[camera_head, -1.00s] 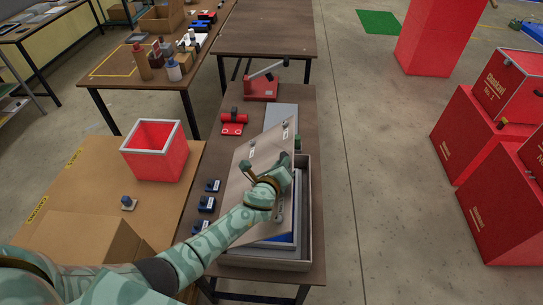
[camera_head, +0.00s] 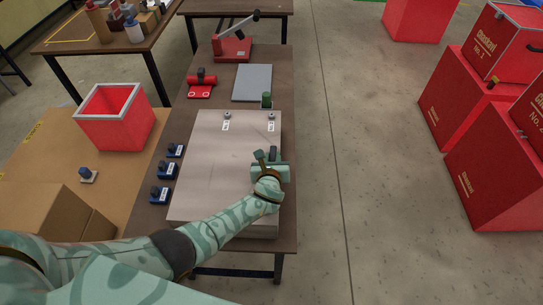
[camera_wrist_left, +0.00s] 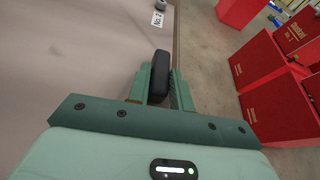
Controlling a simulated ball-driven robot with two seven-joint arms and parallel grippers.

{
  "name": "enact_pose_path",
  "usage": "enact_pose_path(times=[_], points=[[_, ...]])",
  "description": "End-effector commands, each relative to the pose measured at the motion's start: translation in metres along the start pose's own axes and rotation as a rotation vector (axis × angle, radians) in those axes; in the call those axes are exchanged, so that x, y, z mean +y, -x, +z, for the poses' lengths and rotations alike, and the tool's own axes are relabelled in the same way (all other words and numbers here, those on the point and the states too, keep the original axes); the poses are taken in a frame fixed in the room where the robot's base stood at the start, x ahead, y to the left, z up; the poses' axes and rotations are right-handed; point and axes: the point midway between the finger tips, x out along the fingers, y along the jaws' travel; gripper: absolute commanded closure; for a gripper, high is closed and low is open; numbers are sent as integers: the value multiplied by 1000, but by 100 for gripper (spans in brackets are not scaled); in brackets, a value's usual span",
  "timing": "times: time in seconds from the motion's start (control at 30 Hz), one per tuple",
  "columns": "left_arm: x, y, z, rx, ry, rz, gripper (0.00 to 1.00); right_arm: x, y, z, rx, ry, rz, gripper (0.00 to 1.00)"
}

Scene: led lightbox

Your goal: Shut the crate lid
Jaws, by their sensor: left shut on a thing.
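The crate lid (camera_head: 212,150), a flat pale grey-brown panel, lies over the crate on the narrow brown table and looks level. It also fills the left of the left wrist view (camera_wrist_left: 70,60). Two small fittings with white labels sit near its far edge. The crate body is almost wholly hidden under the lid and my arm. My left gripper (camera_head: 268,160) is at the lid's right side, shut on a dark rounded handle (camera_wrist_left: 159,75), which shows between its fingers in the left wrist view. Whether the lid touches the rim all round cannot be told. My right gripper is not in view.
Several blue-and-black blocks (camera_head: 167,172) stand left of the lid. A grey plate (camera_head: 252,82), a red clamp-like tool (camera_head: 201,85) and a red lever press (camera_head: 232,47) are beyond it. An open red box (camera_head: 115,118) stands on the left table.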

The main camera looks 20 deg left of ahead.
Motion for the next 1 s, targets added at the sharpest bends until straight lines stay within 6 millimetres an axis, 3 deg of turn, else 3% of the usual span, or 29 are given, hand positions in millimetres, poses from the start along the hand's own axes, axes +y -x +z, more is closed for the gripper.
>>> enact_pose_path(times=[0.17,0.2,0.23,0.5,0.63,0.77,1.0], points=[[-3,1,0,2,11,-6,100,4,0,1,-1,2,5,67],[-3,1,0,2,10,-7,67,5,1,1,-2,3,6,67],[-3,1,0,2,10,-6,59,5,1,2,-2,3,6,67],[-1,1,0,2,7,-4,58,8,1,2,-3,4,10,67],[-2,10,2,1,7,-4,58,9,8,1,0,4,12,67],[-2,37,5,2,8,-5,58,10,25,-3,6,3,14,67],[-2,103,4,3,8,-5,58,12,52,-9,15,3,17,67]])
